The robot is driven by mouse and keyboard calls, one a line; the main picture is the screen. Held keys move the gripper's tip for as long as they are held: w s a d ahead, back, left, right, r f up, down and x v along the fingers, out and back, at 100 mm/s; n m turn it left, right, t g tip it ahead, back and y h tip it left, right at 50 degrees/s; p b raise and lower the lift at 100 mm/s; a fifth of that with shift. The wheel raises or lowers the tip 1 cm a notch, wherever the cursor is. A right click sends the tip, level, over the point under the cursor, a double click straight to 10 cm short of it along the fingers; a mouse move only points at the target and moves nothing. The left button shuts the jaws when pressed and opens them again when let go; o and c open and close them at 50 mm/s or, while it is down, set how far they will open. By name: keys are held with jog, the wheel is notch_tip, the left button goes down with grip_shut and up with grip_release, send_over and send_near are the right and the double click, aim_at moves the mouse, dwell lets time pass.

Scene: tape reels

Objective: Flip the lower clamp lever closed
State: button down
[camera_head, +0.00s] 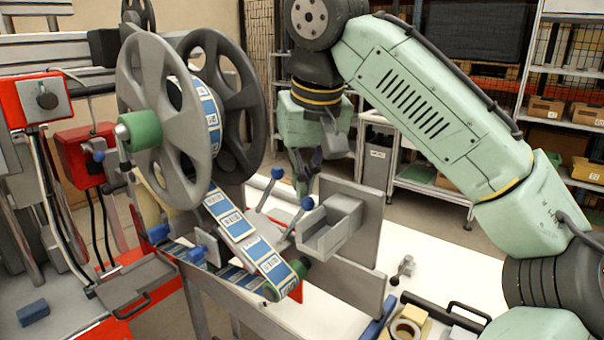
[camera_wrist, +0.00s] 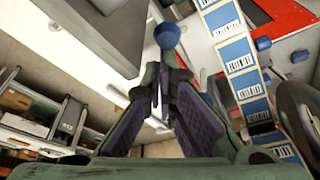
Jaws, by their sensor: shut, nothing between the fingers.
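Two levers with blue ball knobs stand by the label tape: a higher knob (camera_head: 277,173) and a lower knob (camera_head: 307,203), both on tilted rods. I cannot tell for sure which is the lower clamp lever. My gripper (camera_head: 305,172) is just behind and above them in the head view, pointing down, partly hidden by its own wrist. In the wrist view my gripper (camera_wrist: 163,70) is shut and empty, with a blue knob (camera_wrist: 167,36) just beyond the fingertips. I cannot tell whether they touch.
A large grey reel (camera_head: 165,110) with label tape (camera_head: 232,222) stands left of my gripper. A grey bracket (camera_head: 330,225) is close on the right. Loose parts (camera_head: 408,325) lie on the white table (camera_head: 330,300) at the front. Shelves (camera_head: 570,90) stand behind.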

jog(key=shift+s+a+f+t+h+b, duration=0.15)
jog(key=shift+s+f+t+h+b, duration=0.25)
jog(key=shift+b, duration=0.4)
jog(key=shift+s+a+r+m+t+h+b, duration=0.25)
jog(key=shift+r+m+t+h+b, duration=0.2)
jog(key=shift+m+t+h, duration=0.2)
